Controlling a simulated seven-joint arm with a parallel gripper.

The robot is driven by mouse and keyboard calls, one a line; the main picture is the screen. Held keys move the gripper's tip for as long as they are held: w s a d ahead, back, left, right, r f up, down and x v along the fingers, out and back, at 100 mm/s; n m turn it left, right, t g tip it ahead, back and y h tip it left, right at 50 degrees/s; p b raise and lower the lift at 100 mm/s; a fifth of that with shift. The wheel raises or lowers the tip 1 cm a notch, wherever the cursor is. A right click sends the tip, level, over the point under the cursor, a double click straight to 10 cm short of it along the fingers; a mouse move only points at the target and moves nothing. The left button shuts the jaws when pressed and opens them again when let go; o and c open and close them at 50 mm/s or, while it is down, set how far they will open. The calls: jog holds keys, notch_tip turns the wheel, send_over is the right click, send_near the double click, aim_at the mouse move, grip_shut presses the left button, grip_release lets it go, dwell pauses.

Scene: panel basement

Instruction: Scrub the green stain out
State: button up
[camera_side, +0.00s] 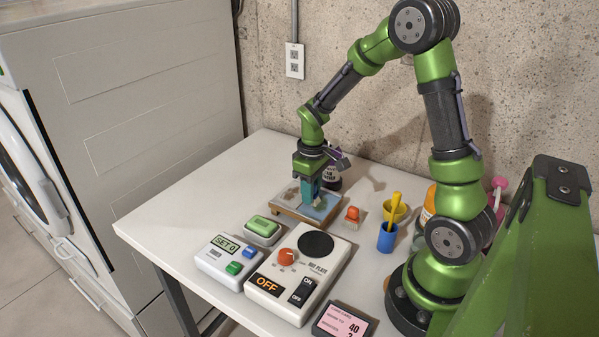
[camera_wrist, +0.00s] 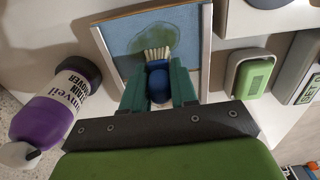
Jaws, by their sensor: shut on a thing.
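My gripper (camera_side: 308,192) is shut on a small brush with a blue handle (camera_wrist: 158,86) and pale bristles. In the wrist view my gripper (camera_wrist: 158,92) has a teal finger on each side of the handle. The bristles lie over the lower edge of a round green stain (camera_wrist: 150,45) on blue cloth in a wooden frame (camera_wrist: 106,40). I cannot tell whether they touch the cloth. In the side view the frame (camera_side: 333,221) lies flat under my gripper, which hides part of the cloth.
The table's left part is clear.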

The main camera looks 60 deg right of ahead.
aim_at(329, 213)
jog(key=shift+s+d, duration=0.1)
jog(key=shift+s, duration=2.7)
jog(key=shift+s+a, duration=0.2)
jog(key=shift+a, duration=0.45)
jog(key=shift+w, duration=3)
jog(key=shift+w+r, duration=0.1)
jog(key=shift+r, duration=3.9)
